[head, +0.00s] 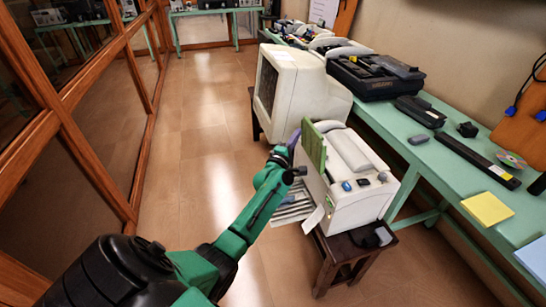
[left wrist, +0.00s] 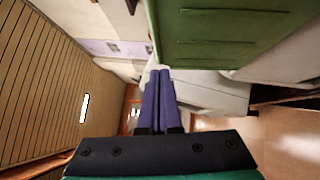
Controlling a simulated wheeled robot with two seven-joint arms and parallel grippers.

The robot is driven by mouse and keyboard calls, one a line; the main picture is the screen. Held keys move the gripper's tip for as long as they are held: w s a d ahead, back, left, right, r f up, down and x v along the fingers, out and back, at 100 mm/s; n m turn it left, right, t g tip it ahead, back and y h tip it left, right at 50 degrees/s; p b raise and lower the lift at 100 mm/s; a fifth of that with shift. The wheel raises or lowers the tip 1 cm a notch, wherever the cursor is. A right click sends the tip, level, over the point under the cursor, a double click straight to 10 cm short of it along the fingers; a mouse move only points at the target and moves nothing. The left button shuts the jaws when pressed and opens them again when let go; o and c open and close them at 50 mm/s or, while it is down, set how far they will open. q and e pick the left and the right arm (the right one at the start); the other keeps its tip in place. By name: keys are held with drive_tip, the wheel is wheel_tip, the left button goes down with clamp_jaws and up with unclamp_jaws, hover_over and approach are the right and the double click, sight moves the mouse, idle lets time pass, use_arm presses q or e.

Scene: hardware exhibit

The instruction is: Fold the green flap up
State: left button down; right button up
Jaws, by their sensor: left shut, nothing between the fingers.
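The green flap (head: 314,147) stands roughly upright along the left side of the white and grey printer-like machine (head: 357,206). In the left wrist view the green flap (left wrist: 225,32) fills the top right, with slots along its face. My left gripper (head: 294,138) is at the left side of the flap, near its upper part. In the left wrist view its purple fingers (left wrist: 158,75) are pressed together with nothing between them. I cannot tell whether they touch the flap. My right gripper is not in view.
The machine sits on a dark wooden stool (head: 347,250). A bulky beige monitor (head: 300,88) stands behind it. A green table (head: 440,150) with several devices runs along the right wall. The floor (head: 195,150) to the left is clear up to a wood-framed glass partition (head: 95,165).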

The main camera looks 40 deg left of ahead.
use_arm(q)
drive_tip(key=r+v, duration=0.1)
drive_tip(key=v, duration=0.9)
drive_tip(key=shift+s+a+f, duration=0.2)
drive_tip(key=shift+s+a, duration=0.05)
drive_tip(key=shift+s, duration=0.1)
